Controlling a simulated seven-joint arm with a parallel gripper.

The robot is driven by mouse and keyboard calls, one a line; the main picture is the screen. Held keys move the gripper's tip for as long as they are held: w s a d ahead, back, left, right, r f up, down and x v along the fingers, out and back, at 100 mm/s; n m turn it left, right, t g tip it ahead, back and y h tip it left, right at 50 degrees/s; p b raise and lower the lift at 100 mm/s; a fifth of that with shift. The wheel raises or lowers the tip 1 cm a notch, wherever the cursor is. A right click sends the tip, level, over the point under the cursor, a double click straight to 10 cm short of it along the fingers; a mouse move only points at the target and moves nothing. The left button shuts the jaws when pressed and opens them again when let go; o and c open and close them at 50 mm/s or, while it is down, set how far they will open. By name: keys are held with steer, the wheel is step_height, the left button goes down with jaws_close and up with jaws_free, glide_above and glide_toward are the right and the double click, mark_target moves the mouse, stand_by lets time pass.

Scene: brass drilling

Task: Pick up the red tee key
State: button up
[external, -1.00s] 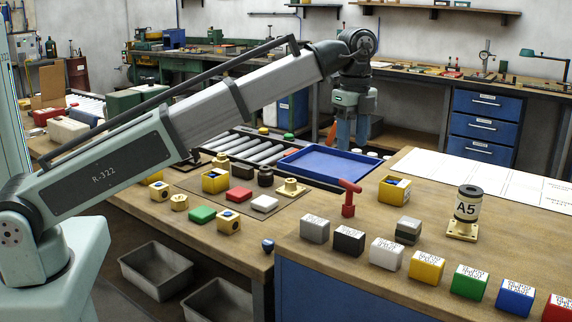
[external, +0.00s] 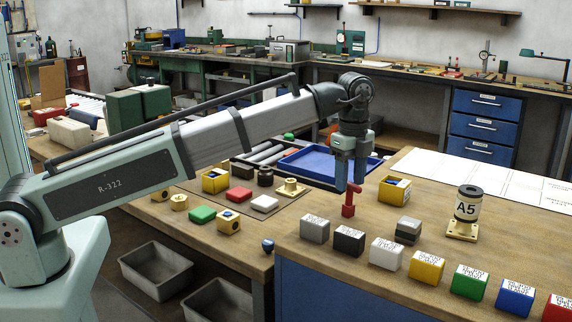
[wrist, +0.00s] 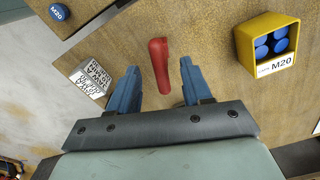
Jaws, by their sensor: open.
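The red tee key (external: 348,208) stands upright on the wooden bench top, with its crossbar at the top. In the wrist view the red tee key (wrist: 159,62) shows from above, between and just beyond the fingertips. My gripper (external: 348,184) is open, pointing down, with its blue fingers right above and around the key's top. In the wrist view my gripper (wrist: 158,75) has one finger on each side of the key, with gaps on both sides. Part of the crossbar is hidden behind the fingers in the external view.
A yellow box of blue pieces (external: 394,189) stands just right of the key. A grey block (external: 315,229) and black block (external: 349,240) stand in front. The blue tray (external: 320,153) lies behind. A grey-green block (external: 408,230) and the A5 cylinder (external: 467,204) stand further right.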

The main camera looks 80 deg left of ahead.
mark_target(349, 199)
step_height(349, 199, down, 4)
steer(key=shift+f, duration=0.1)
jaws_close()
stand_by(0.5)
